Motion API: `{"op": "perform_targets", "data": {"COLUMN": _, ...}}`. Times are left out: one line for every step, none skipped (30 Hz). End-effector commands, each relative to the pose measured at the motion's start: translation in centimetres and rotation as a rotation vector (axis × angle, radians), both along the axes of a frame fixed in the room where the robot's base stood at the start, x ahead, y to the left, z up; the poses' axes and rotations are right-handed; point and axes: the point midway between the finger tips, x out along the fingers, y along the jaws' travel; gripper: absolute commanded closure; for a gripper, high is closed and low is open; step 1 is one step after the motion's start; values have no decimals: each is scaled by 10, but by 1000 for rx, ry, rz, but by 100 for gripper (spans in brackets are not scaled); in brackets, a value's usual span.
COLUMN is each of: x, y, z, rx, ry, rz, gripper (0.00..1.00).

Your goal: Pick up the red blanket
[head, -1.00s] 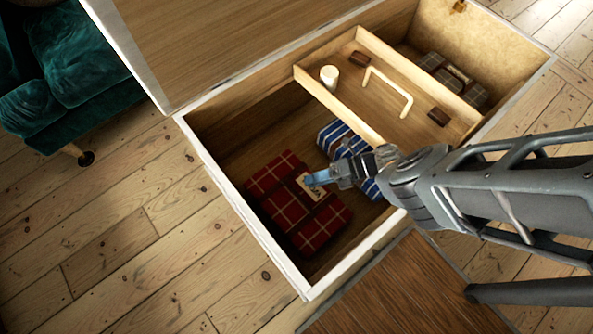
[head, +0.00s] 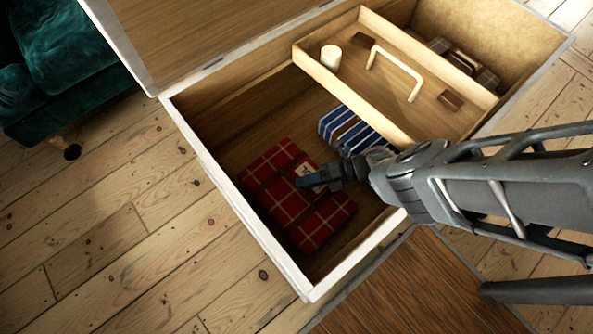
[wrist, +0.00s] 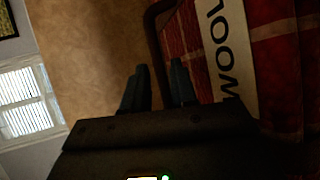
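The red blanket (head: 318,222) is a folded red plaid bundle with pale lines, dark straps and a cream label. It lies in the near-left part of the open chest (head: 243,228). In the wrist view the red blanket (wrist: 281,68) fills the right side, with its "WOOL" label and a dark strap loop (wrist: 151,28) at its edge. My gripper (head: 303,183) is over the blanket beside its label. In the wrist view my gripper (wrist: 160,82) has its fingers apart, with the strap loop just beyond them. I cannot tell whether the strap lies between the fingers.
A blue striped blanket (head: 340,127) lies behind my gripper. A wooden tray (head: 375,95) with a handle and a white candle (head: 330,57) spans the chest. A grey checked bundle (head: 486,78) sits at the far end. A green sofa (head: 65,50) stands at left.

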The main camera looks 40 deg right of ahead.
Motion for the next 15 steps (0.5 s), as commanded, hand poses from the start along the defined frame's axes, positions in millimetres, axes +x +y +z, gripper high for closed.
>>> {"op": "perform_targets", "data": {"x": 2, "y": 3, "z": -1, "rx": 1, "ry": 0, "rz": 1, "gripper": 73}}
{"op": "perform_targets", "data": {"x": 3, "y": 6, "z": -2, "rx": 2, "ry": 0, "rz": 2, "gripper": 73}}
{"op": "perform_targets", "data": {"x": 5, "y": 10, "z": -4, "rx": 2, "ry": -1, "rz": 3, "gripper": 73}}
{"op": "perform_targets", "data": {"x": 7, "y": 13, "z": -6, "rx": 2, "ry": -1, "rz": 3, "gripper": 73}}
{"op": "perform_targets", "data": {"x": 10, "y": 17, "z": -7, "rx": 2, "ry": -1, "rz": 3, "gripper": 73}}
{"op": "perform_targets", "data": {"x": 12, "y": 23, "z": -9, "rx": 2, "ry": -1, "rz": 3, "gripper": 73}}
{"op": "perform_targets", "data": {"x": 15, "y": 26, "z": -11, "rx": 2, "ry": -1, "rz": 3, "gripper": 73}}
{"op": "perform_targets", "data": {"x": 17, "y": 29, "z": -12, "rx": 2, "ry": -1, "rz": 3, "gripper": 73}}
{"op": "perform_targets", "data": {"x": 19, "y": 33, "z": -14, "rx": 1, "ry": -2, "rz": 3, "gripper": 73}}
{"op": "perform_targets", "data": {"x": 20, "y": 36, "z": -15, "rx": 1, "ry": -1, "rz": 2, "gripper": 73}}
{"op": "perform_targets", "data": {"x": 22, "y": 38, "z": -15, "rx": 1, "ry": -1, "rz": 1, "gripper": 73}}
{"op": "perform_targets", "data": {"x": 23, "y": 40, "z": -16, "rx": 2, "ry": -1, "rz": 1, "gripper": 73}}
{"op": "perform_targets", "data": {"x": 23, "y": 41, "z": -16, "rx": 2, "ry": -1, "rz": 1, "gripper": 73}}
{"op": "perform_targets", "data": {"x": 24, "y": 42, "z": -16, "rx": 1, "ry": 0, "rz": 1, "gripper": 73}}
{"op": "perform_targets", "data": {"x": 24, "y": 42, "z": -16, "rx": 1, "ry": 0, "rz": 1, "gripper": 73}}
